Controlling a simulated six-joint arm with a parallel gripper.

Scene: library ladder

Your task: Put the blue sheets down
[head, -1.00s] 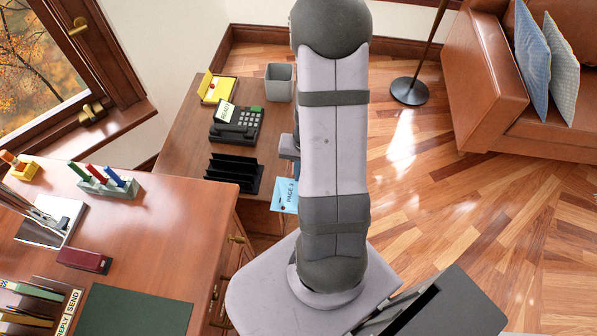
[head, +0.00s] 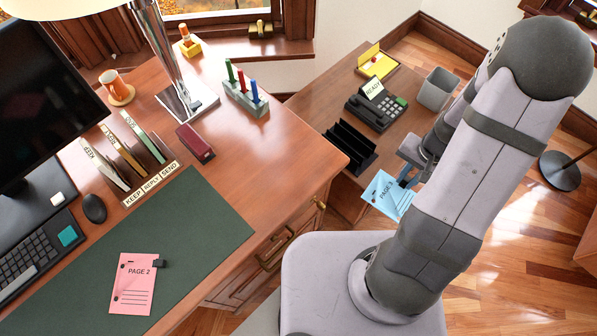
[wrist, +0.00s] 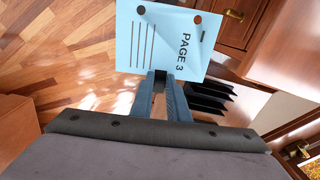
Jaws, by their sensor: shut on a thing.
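The blue sheets (head: 386,195), marked PAGE 3, hang from my gripper (head: 408,180) in the head view, in front of the side table's near edge.
A stapler-like red block (head: 195,143), labelled sorter (head: 150,185), lamp and pen holder stand on the desk. The mat's right part is bare.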

